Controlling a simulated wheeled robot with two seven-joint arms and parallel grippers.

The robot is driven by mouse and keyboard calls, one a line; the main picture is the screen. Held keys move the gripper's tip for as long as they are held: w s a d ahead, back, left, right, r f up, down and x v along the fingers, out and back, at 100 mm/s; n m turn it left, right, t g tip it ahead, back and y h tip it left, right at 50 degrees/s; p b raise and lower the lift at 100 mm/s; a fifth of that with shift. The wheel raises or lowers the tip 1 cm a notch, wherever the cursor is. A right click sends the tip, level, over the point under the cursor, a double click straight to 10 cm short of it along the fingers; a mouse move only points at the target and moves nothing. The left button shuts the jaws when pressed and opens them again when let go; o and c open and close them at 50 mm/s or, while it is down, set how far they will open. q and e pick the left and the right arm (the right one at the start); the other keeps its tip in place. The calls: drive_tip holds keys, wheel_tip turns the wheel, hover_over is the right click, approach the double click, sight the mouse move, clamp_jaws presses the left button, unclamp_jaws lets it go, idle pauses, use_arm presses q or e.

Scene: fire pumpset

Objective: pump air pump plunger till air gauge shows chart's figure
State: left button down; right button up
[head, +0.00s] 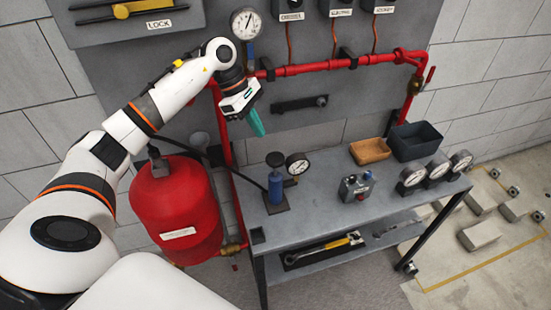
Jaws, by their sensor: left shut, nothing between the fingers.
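The air pump (275,188) is a small blue upright cylinder on a dark base at the left end of the bench. Its plunger (275,159) has a dark knob just above the cylinder. A round white-faced gauge (298,163) stands right beside the pump; its reading is too small to tell. My left gripper (257,124) has teal fingers, shut and empty. In the picture it is above the pump and apart from the plunger. I cannot make out a chart with figures. My right gripper is not in view.
A red tank (175,205) stands left of the grey bench (335,212). Red pipes (315,67) and a wall gauge (246,23) are behind.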

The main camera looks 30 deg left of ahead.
sight(273, 156)
use_arm(q)
drive_tip(key=b+x, duration=0.2)
drive_tip(key=x, duration=0.3)
drive_tip(key=shift+d+f, duration=0.1)
drive_tip(key=shift+f, duration=0.05)
drive_tip(key=shift+d+f, duration=0.3)
drive_tip(key=shift+f, duration=0.4)
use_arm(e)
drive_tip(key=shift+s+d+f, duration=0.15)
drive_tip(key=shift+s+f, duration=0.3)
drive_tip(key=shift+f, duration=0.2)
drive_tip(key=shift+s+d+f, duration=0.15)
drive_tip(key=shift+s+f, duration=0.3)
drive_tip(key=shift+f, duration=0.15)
